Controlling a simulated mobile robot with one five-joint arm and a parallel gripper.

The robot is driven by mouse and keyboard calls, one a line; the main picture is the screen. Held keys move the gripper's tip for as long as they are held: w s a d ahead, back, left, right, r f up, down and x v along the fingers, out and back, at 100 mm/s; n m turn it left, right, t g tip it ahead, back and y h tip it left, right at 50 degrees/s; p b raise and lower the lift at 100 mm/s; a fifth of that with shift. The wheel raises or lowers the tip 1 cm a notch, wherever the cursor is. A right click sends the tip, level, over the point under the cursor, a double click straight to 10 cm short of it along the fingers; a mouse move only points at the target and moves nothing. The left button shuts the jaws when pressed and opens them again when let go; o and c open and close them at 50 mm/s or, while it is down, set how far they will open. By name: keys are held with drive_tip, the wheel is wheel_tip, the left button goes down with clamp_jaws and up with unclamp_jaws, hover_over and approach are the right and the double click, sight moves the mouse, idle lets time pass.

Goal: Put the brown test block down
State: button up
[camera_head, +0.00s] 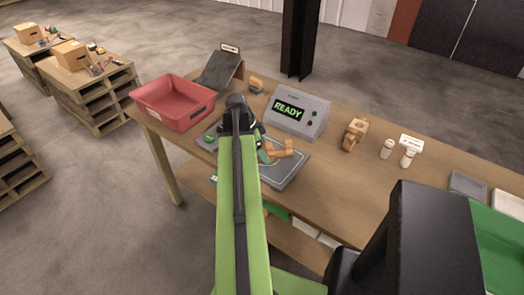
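My green arm reaches forward over the table, and its end, my gripper (264,153), is over the grey flat pad (290,174). The arm hides most of the gripper, so its fingers cannot be made out. An orange-brown piece (279,151), which looks like the brown test block, shows just right of the arm's end, over the pad. It appears to be at the gripper, but whether it is gripped or rests on the pad cannot be told. The grey detector box (299,115) with a green READY display stands behind the pad.
A red bin (174,101) stands at the table's left end, beside a dark sloped panel (221,69). Bare wooden table (340,175) lies right of the pad.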

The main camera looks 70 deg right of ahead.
drive_tip(key=p+v, duration=1)
drive_tip(key=v, duration=0.1)
drive_tip(key=shift+s+r, duration=0.1)
drive_tip(key=shift+r, duration=0.25)
drive_tip(key=shift+w+a+r+p, duration=0.1)
drive_tip(key=shift+w+r+p, duration=0.15)
drive_tip(key=shift+p, duration=0.25)
